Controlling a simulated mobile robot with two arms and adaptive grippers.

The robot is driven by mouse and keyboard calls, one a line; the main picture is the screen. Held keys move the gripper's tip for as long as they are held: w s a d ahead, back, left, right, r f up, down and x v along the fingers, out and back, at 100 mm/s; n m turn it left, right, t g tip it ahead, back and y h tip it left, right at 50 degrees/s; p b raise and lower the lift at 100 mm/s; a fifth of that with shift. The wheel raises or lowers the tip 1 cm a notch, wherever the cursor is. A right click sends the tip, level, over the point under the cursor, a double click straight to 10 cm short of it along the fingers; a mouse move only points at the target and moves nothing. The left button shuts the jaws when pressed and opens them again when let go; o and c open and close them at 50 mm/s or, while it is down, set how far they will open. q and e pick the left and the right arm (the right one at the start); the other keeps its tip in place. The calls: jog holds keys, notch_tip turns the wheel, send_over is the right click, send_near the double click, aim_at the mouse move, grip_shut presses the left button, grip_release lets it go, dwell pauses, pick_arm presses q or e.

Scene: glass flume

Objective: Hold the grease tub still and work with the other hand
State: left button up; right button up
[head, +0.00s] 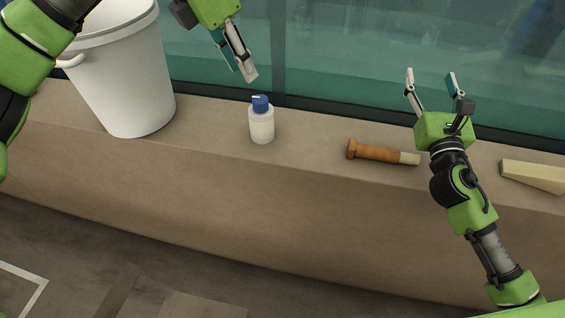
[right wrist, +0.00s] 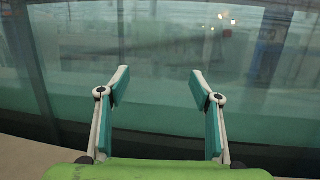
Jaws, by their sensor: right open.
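A small white container with a blue cap (head: 262,125) stands upright on the ledge; I cannot read a label, so I cannot tell for sure that it is the grease tub. My left gripper (head: 243,73) hangs just above it and slightly to the left, pointing down, apart from the cap. Its fingers are seen nearly edge-on, so their opening is unclear. My right gripper (head: 431,76) is open and empty at the right, over the back of the ledge. In the right wrist view its two fingers (right wrist: 157,82) are spread, with only glass beyond.
A large white bucket (head: 125,85) stands at the left of the ledge (head: 205,125). A brown-handled tool (head: 378,153) lies right of the container, close to my right arm. A pale wedge (head: 535,175) lies far right. The glass wall (head: 340,50) runs along the back.

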aim_at(266, 130)
jog(key=s+a+f+n+y, duration=0.1)
jog(key=s+a+n+y, duration=0.1)
jog(key=a, duration=0.9)
jog(key=s+a+f+n+g+y, duration=0.1)
jog(key=s+a+y, duration=0.3)
jog(key=a, duration=0.6)
jog(key=s+a+f+n+g+y, duration=0.1)
jog(key=a+y, duration=0.4)
jog(key=a, duration=0.6)
jog(key=shift+s+a+f+n+y, duration=0.2)
jog(key=shift+s+f+n, duration=0.25)
jog(key=shift+s+n, duration=0.2)
jog(key=shift+s+a+f+n+y, duration=0.15)
jog(key=shift+s+f+n, duration=0.35)
jog(key=shift+s, duration=0.25)
jog(key=f+h, duration=0.1)
jog(key=s+a+f+h, duration=0.1)
jog(key=f, duration=0.1)
jog(key=s+a+f+m+h, duration=0.1)
jog(key=shift+s+f+g, duration=0.25)
jog(key=shift+f+g, duration=0.1)
jog(key=shift+g, duration=0.05)
jog(key=x, duration=1.3)
jog(key=shift+d+f, duration=0.1)
